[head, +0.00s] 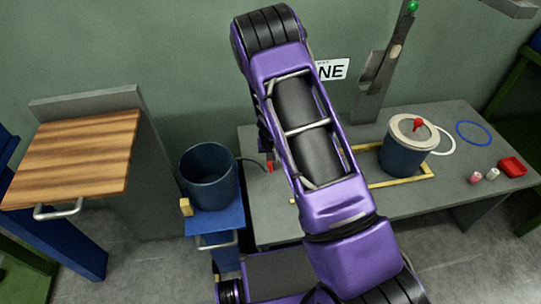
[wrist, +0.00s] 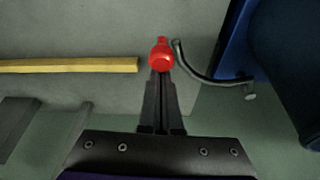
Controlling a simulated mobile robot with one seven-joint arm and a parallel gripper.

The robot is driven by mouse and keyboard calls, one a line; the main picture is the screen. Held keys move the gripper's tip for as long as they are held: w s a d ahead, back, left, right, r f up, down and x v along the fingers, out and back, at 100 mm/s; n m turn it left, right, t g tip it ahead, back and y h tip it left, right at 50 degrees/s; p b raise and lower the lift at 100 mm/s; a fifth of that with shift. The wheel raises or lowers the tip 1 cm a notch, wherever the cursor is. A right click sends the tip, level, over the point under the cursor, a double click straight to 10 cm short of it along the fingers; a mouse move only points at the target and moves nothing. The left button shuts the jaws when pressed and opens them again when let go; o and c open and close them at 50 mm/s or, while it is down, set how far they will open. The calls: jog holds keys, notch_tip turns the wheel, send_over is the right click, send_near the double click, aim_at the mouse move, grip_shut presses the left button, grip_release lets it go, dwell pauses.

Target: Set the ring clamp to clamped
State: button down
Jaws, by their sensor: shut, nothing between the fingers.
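My gripper (wrist: 161,78) is shut, with its fingers together and nothing held between them. A red knob-like handle (wrist: 161,54) shows right at its fingertips; I cannot tell whether they touch. The red handle also shows in the head view (head: 269,166), just left of my arm. A thin dark curved rod (wrist: 205,78) runs beside it toward the dark blue drum (wrist: 290,60). In the head view this open-topped drum (head: 208,178) stands left of my arm. The rod and red handle look like the ring clamp's lever, but its setting is unclear. My arm hides the gripper in the head view.
A grey table (head: 265,225) holds a lidded blue pot (head: 405,158) with a red knob, a blue ring (head: 474,133), a red tray (head: 512,167) and small jars. The drum rests on a blue stand (head: 220,222). A wooden shelf (head: 70,160) is at left.

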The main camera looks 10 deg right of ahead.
jog(key=s+a+m+h+p, duration=0.1)
jog(key=s+a+m+p, duration=0.2)
jog(key=s+a+p, duration=0.3)
jog(key=shift+s+a+m, duration=0.4)
jog(key=shift+s+a, duration=1.5)
jog(key=shift+a, duration=1.05)
jog(key=shift+s+a, duration=0.1)
jog(key=shift+a, duration=0.05)
jog(key=p+v, duration=0.4)
jog(key=v, duration=1.3)
jog(key=shift+w+r, duration=0.25)
jog(key=shift+w, duration=0.05)
